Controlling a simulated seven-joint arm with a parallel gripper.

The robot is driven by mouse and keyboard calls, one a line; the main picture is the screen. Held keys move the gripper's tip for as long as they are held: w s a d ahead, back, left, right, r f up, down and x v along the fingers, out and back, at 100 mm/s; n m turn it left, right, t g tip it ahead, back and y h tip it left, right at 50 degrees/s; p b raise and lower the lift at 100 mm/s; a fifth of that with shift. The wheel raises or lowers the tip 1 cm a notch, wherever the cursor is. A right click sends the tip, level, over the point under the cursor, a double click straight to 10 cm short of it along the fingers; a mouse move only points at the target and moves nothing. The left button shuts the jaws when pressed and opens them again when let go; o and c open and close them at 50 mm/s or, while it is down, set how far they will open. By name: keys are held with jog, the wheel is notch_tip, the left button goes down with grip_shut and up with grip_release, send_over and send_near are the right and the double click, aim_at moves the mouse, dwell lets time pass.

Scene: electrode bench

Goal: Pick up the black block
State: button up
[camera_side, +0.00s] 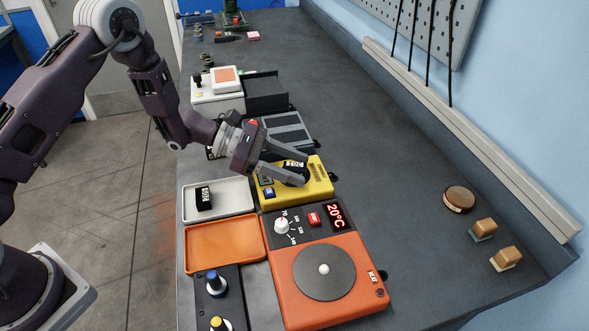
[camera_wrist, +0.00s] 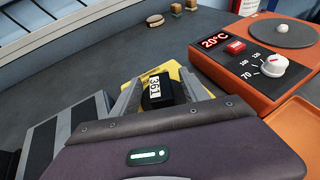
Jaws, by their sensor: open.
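One black block (camera_wrist: 160,100) with a white number label stands on the yellow device (camera_side: 317,190). In the wrist view it sits between the two fingers of my gripper (camera_wrist: 160,84), which are open on either side of it. In the side view my gripper (camera_side: 299,169) is low over the yellow device, and its fingers partly hide this block. I cannot tell whether either finger touches it. A second black block (camera_side: 204,199) with a white label sits in the pale grey tray (camera_side: 236,207), to the left of my gripper.
An orange hot plate (camera_side: 338,297) reading 20°C stands in front of the yellow device. An empty orange tray (camera_side: 222,246) and a panel with knobs (camera_side: 213,286) are at its left. Wooden-topped pieces (camera_side: 484,229) lie at the right. The bench's middle right is clear.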

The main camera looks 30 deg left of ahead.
grip_shut()
jog(key=shift+d, duration=0.1)
dwell(0.3)
notch_tip(320, 180, up, 10)
jog(key=s+a+f+n+t+y, duration=0.1)
jog(key=s+a+f+n+t, duration=0.1)
jog(key=s+a, duration=0.5)
jog(key=s+a+f+n+t+y, duration=0.1)
jog(key=s+a, duration=0.2)
jog(key=a, duration=0.9)
notch_tip(320, 180, up, 3)
jog(key=m+g+h, duration=0.2)
jog(key=m+g, duration=0.1)
send_over(295, 167)
